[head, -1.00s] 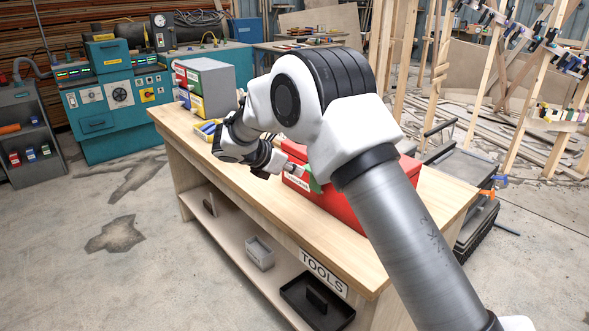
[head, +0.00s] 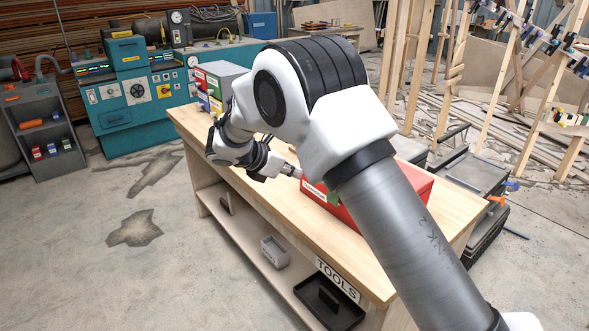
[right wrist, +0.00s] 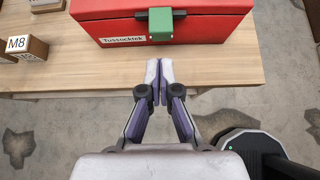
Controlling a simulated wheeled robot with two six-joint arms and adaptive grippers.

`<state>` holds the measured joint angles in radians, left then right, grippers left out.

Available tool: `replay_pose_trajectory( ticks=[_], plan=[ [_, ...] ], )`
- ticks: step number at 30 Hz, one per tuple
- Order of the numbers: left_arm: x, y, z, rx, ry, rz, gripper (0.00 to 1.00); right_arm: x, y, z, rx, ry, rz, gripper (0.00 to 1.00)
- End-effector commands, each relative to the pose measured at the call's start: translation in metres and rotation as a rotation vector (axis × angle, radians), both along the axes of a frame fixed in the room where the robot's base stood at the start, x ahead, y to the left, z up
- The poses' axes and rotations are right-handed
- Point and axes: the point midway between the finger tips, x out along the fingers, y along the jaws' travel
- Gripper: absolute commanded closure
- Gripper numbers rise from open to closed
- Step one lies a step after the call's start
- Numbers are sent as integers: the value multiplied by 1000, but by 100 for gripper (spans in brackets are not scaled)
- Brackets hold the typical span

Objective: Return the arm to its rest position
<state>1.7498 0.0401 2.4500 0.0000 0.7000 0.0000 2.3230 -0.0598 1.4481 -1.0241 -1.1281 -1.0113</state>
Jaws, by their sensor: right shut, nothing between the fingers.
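My right arm reaches in from the lower right of the head view. Its gripper (head: 290,170) is over the workbench, just left of a red toolbox (head: 421,189). In the right wrist view the gripper (right wrist: 159,64) is shut and empty, its fingertips together. They point toward the front of the red toolbox (right wrist: 215,28), which has a green latch (right wrist: 160,24) and a white label reading "Tussocktek". I cannot tell whether the fingertips touch the box. My left gripper is not in view.
The wooden workbench (head: 190,122) has a lower shelf with a grey bin (head: 275,253) and a black tray (head: 345,316). Wooden blocks, one marked M8 (right wrist: 22,47), lie beside the toolbox. A teal machine (head: 130,97) stands at the back left. Concrete floor is open at left.

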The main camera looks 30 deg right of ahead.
Motion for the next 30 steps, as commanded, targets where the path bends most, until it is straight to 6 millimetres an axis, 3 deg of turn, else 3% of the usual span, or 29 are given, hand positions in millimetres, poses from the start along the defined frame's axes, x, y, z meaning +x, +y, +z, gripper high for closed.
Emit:
replay_pose_trajectory(
  ticks=[10, 14, 17, 21, 24, 27, 30],
  plan=[
    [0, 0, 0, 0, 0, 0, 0, -1, 0, -6, -1, 10, 0, 100],
    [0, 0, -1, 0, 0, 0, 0, -11, -3, -55, 5, 98, -6, 100],
    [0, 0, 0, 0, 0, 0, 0, -52, -7, -119, 27, 252, -35, 100],
    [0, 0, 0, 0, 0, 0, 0, -136, 8, -215, 179, 421, -102, 100],
    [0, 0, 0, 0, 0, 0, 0, -205, 29, -274, 323, 466, -205, 100],
    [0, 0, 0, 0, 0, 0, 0, -279, 60, -319, 468, 456, -375, 100],
    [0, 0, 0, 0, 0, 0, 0, -357, 98, -350, 597, 366, -643, 100]
  ],
)
